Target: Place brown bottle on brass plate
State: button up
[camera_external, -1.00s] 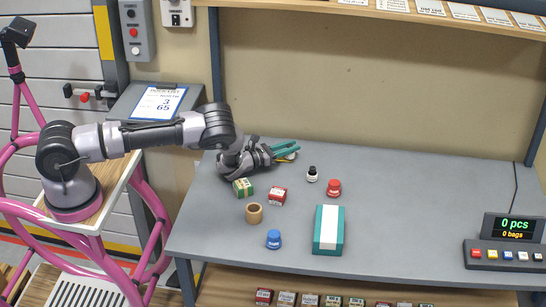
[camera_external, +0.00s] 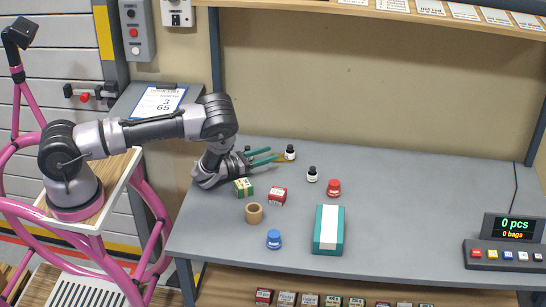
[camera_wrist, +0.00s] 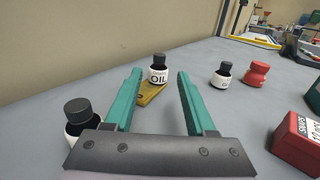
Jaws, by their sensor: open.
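A dark bottle (camera_wrist: 158,74) with a black cap and a white OIL label stands upright at the brass plate (camera_wrist: 150,94). Its base overlaps the far part of the plate in the picture; I cannot tell whether it is fully on it. The bottle (camera_external: 290,153) and plate (camera_external: 282,160) also show in the external view. My gripper (camera_wrist: 158,75) is open, its teal fingers apart and empty, with the bottle ahead between them and not touched. A second dark-capped bottle (camera_wrist: 80,118) is left of my gripper, partly hidden. A third (camera_wrist: 222,77) stands to the right. Their glass colours are unclear.
A red jar (camera_external: 333,188), red box (camera_external: 278,196), green box (camera_external: 243,187), tan ring (camera_external: 254,213), blue bottle (camera_external: 274,238) and teal-white box (camera_external: 328,231) lie around. The back wall is close behind the plate.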

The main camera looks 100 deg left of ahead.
jog(key=shift+v, duration=1.2)
jog(key=w+a+r+n+g+y, duration=0.1)
jog(key=a+r+n+g+y, duration=0.2)
jog(key=r, duration=0.7)
jog(key=r+n+g+y, duration=0.1)
jog(key=r+n+y, duration=0.35)
jog(key=r, duration=0.55)
jog(key=s+d+r+n+g+y, duration=0.1)
jog(key=s+d+r+n+g, duration=0.15)
jog(key=r+n+g, duration=0.45)
jog(key=s+d+r+n+g+y, duration=0.15)
jog(key=s+r+n+g, duration=0.3)
jog(key=r, duration=0.45)
jog(key=s+d+r+n+t+h, duration=0.2)
jog(key=s+d+h, duration=0.3)
jog(key=d, duration=0.9)
jog(key=s+d+r+n+t+h, duration=0.1)
jog(key=s+d+r+t+h, duration=0.2)
jog(key=d+h, duration=0.4)
jog(key=s+d+r+n+t+h, duration=0.2)
jog(key=s+d+r+h, duration=0.4)
jog(key=d, duration=1.6)
jog(key=shift+s+n+t+h, duration=0.3)
jog(key=shift+t, duration=0.25)
